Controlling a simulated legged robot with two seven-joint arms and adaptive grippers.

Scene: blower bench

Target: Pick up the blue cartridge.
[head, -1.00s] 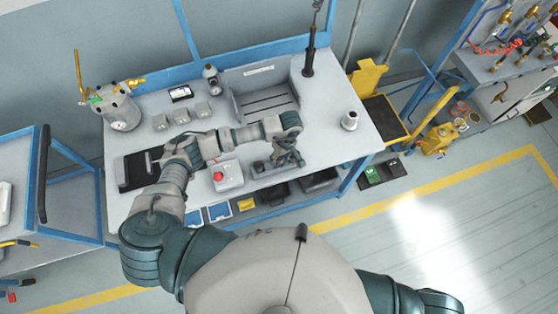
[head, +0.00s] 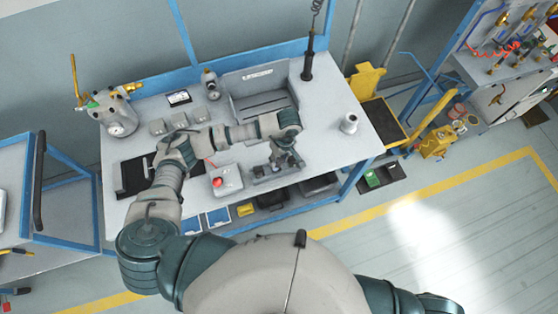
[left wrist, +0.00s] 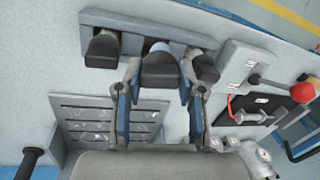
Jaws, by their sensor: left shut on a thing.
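In the left wrist view a grey rack (left wrist: 220,47) holds a row of cartridges with dark ends. The middle one shows a pale blue body, the blue cartridge (left wrist: 159,46). My left gripper (left wrist: 160,72) has one finger on each side of its dark end and is shut on it. The cartridge is at the rack's row; I cannot tell whether it is clear of its slot. In the head view my left gripper (head: 285,161) is over the rack (head: 267,177) near the bench's front edge, and hides the cartridges. My right gripper is out of view.
A greenish cartridge (left wrist: 103,47) and a grey one (left wrist: 205,67) sit close on either side. A box with a red knob (head: 226,181) stands left of the rack. A white cup-like part (head: 349,123) stands at the right, with clear bench (head: 330,95) around it.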

